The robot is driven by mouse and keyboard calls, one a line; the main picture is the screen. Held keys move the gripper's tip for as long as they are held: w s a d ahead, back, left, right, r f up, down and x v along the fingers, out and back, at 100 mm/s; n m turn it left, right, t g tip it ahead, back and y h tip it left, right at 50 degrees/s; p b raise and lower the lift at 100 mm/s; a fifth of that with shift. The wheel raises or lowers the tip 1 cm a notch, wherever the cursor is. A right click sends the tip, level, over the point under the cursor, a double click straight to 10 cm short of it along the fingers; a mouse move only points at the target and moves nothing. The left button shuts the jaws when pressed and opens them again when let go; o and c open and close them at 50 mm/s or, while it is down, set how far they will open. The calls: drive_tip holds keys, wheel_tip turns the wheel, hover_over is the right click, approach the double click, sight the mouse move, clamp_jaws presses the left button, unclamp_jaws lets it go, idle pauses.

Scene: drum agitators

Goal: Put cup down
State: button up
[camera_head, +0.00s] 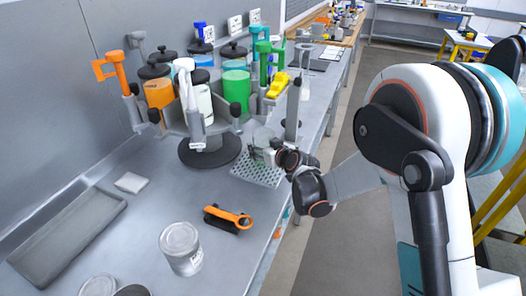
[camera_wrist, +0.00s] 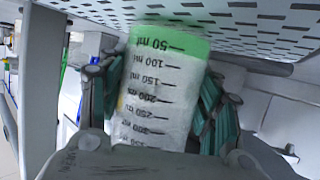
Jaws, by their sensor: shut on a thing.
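My gripper (camera_head: 271,155) is shut on a clear cup (camera_head: 262,138) on the far right side of the bench. In the wrist view, the cup (camera_wrist: 158,95) fills the middle between the green-padded fingers (camera_wrist: 160,100). It has volume marks and a little green liquid at its base. That view is upside down, and the cup looks about upright. A perforated grey drip tray (camera_head: 256,173) lies under the cup; its holes also show along the top of the wrist view (camera_wrist: 250,22). I cannot tell whether the cup's base touches it.
A drum carousel (camera_head: 209,152) with orange, clear and green containers stands left of the cup. A grey post (camera_head: 293,108) rises close behind my gripper. The bench's middle left is mostly clear.

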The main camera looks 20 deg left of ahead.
drive_tip(key=shift+f, duration=0.2)
drive_tip(key=o, duration=1.2)
drive_tip(key=shift+r, duration=0.1)
drive_tip(key=shift+s+d+r, duration=0.15)
drive_tip(key=shift+s+d, duration=0.05)
drive_tip(key=shift+d, duration=0.05)
drive_tip(key=p+v, duration=0.2)
drive_tip(key=v, duration=0.9)
drive_tip(key=shift+s+d+r+p, duration=0.1)
drive_tip(key=shift+s+p, duration=0.05)
drive_tip(key=shift+p, duration=0.2)
